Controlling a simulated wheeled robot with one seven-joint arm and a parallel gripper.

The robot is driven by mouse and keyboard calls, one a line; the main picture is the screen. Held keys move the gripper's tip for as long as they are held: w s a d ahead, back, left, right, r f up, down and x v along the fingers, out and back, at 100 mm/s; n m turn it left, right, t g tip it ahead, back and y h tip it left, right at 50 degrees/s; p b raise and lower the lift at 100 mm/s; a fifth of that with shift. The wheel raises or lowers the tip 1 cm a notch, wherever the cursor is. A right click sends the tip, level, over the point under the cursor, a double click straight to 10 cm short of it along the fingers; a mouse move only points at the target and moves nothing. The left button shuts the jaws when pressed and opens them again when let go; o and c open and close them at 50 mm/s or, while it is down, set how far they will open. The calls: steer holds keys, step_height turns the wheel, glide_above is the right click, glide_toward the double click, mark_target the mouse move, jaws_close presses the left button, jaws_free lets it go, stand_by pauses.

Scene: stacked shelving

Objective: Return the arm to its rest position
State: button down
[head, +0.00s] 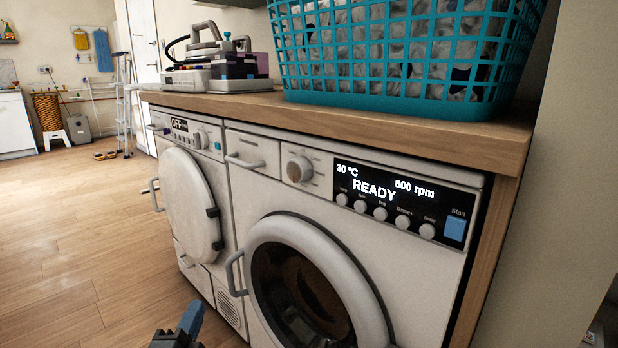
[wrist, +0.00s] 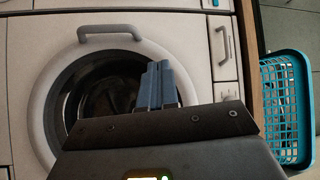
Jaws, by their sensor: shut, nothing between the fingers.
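My gripper (head: 192,320) shows at the bottom edge of the head view, in front of the washing machine (head: 420,265) and low, over the floor side. In the wrist view my gripper (wrist: 158,68) has its two blue-grey fingers together with nothing between them. Its fingers overlap the washer's round door (wrist: 52,100) in that view and look apart from it. The rest of my arm is mostly out of the head view.
The washer door (head: 270,240) is closed and its display reads READY. A second machine (head: 190,195) stands to its left. A teal laundry basket (head: 400,103) and a steam iron (head: 210,50) sit on the wooden counter (head: 400,118).

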steer(key=s+d+f+n+y, duration=0.1)
steer(key=s+d+f+n, duration=0.15)
steer(key=d, duration=0.75)
steer(key=s+d+f+n+t, duration=0.1)
steer(key=s+d+f+n, duration=0.15)
steer(key=d, duration=0.65)
steer(key=s+d+f+n+y, duration=0.1)
steer(key=s+d+f+n, duration=0.15)
steer(key=d, duration=0.75)
steer(key=s+d+n+g, duration=0.1)
steer(key=s+d+n, duration=0.1)
steer(key=s+d, duration=0.45)
steer(key=s+d+n+g, duration=0.1)
steer(key=s+d+n, duration=0.2)
steer(key=s, duration=0.7)
steer(key=s+d+n+g, duration=0.1)
steer(key=s+d+n, duration=0.1)
steer(key=s+d, duration=0.45)
steer(key=s+a+r+n+g+h, duration=0.1)
steer(key=s+r+g, duration=0.1)
steer(key=s+r, duration=0.55)
steer(key=s+a+r+g, duration=0.1)
steer(key=s+r, duration=0.3)
steer(key=s, duration=0.6)
step_height(320, 180, up, 32)
steer(key=p, duration=3.2)
steer(key=shift+d, duration=0.15)
